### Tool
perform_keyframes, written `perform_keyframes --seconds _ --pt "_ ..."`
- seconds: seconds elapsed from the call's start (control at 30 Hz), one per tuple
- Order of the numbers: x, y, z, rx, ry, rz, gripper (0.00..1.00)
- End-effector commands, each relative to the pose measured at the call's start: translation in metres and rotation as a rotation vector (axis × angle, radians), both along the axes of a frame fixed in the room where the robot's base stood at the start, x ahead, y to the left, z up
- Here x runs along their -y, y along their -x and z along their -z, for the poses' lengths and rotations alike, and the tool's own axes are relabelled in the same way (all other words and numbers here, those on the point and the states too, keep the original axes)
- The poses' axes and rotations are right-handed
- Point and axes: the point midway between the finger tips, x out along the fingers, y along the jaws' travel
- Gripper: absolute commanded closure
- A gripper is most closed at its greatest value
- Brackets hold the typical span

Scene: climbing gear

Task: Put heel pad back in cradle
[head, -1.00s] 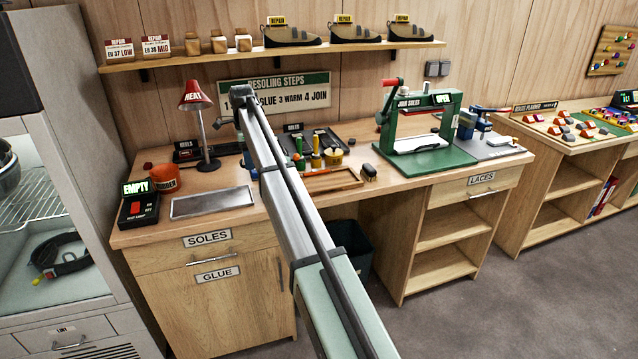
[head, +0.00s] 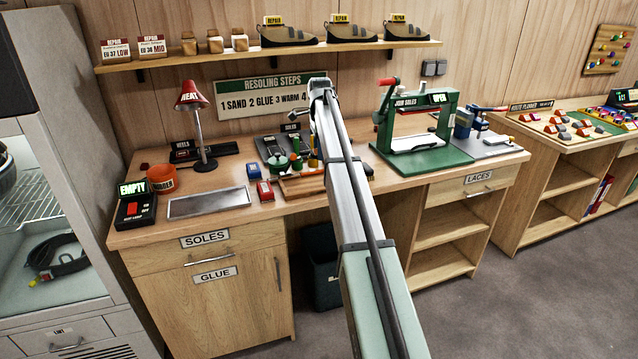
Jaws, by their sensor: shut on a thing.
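My arm reaches up over the bench, and its far joint (head: 321,88) is in front of the wall sign. No heel pad can be made out for certain in the head view. A dark tray with a HEELS label (head: 182,146) lies at the back left of the bench, beside the red lamp. Its compartments are too small to read, and I cannot tell which part is the cradle.
A red HEAT lamp (head: 192,95) stands at the back left. A grey plate (head: 208,203), an orange tub (head: 162,180) and a black EMPTY box (head: 135,206) are in front. A green press (head: 418,130) stands right of my arm. Small blocks and tools crowd the bench middle.

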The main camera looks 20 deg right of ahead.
Motion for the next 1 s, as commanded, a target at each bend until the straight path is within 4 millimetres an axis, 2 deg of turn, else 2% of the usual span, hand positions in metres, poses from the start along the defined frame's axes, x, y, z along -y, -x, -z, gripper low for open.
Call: perform_keyframes --seconds 0.33,0.7,1.0 --pt "-0.001 0.001 0.006 -0.004 -0.001 -0.149 0.75" --pt "-0.001 0.001 0.057 -0.004 -0.001 -0.151 0.75" --pt "-0.001 0.001 0.083 -0.005 -0.001 -0.150 0.75"
